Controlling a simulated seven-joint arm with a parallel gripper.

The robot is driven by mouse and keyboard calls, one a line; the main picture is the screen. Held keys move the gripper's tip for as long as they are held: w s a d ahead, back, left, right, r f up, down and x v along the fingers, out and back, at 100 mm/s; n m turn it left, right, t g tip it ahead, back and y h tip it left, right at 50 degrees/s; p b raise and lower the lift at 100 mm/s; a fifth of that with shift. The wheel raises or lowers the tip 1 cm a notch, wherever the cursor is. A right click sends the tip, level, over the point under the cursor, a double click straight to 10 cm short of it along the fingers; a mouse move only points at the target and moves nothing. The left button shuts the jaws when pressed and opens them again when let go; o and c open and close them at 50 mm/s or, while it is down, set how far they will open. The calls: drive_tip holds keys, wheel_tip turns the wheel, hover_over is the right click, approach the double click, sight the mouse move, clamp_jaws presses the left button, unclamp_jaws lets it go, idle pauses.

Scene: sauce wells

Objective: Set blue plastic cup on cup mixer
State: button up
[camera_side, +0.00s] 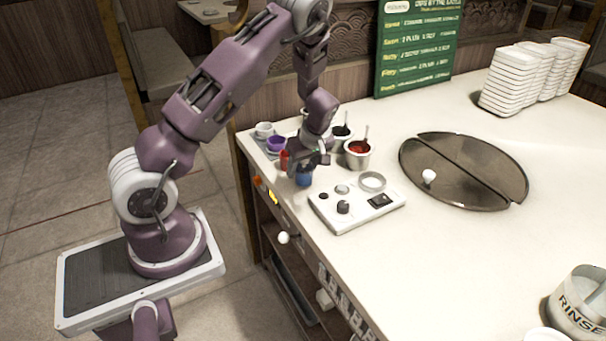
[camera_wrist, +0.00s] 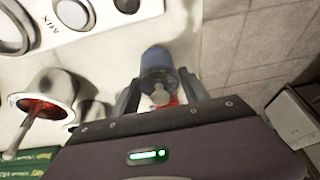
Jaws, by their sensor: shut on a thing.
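The blue plastic cup (camera_side: 304,179) is at my gripper (camera_side: 308,160), close to the counter's left edge. In the wrist view the cup (camera_wrist: 157,60) sits between the two fingers of my gripper (camera_wrist: 160,88), which are shut on it. I cannot tell whether its base touches the counter. The cup mixer (camera_side: 335,213) is a flat white box with knobs, a dark panel and a round ring holder (camera_side: 372,181), just right of the cup. The ring looks empty. Part of the mixer (camera_wrist: 97,14) shows at the upper left of the wrist view.
A red item (camera_side: 284,160) stands close behind the cup. A metal pot of red sauce (camera_side: 358,156) with a ladle is behind the mixer; a dark sauce pot (camera_side: 341,135) is beyond it. Purple (camera_side: 276,144) and white cups stand at the back left. A round dark lid (camera_side: 470,170) lies right.

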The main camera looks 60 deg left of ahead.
sight(309, 163)
wheel_tip(309, 163, up, 7)
drive_tip(key=shift+f, duration=0.1)
drive_tip(key=shift+w+d+r, duration=0.3)
drive_tip(key=shift+w+r, duration=0.5)
drive_tip(key=shift+r, duration=0.05)
drive_tip(key=w+d+m+t, duration=0.2)
drive_tip(key=w+d+m, duration=0.3)
drive_tip(key=w+d, duration=0.75)
drive_tip(key=shift+n, duration=0.3)
drive_tip(key=shift+d+x, duration=0.15)
drive_tip(key=shift+x, duration=1.55)
drive_tip(key=shift+d+x, duration=0.15)
drive_tip(key=shift+x, duration=1.6)
drive_tip(key=shift+f, duration=0.5)
drive_tip(key=o, duration=1.5)
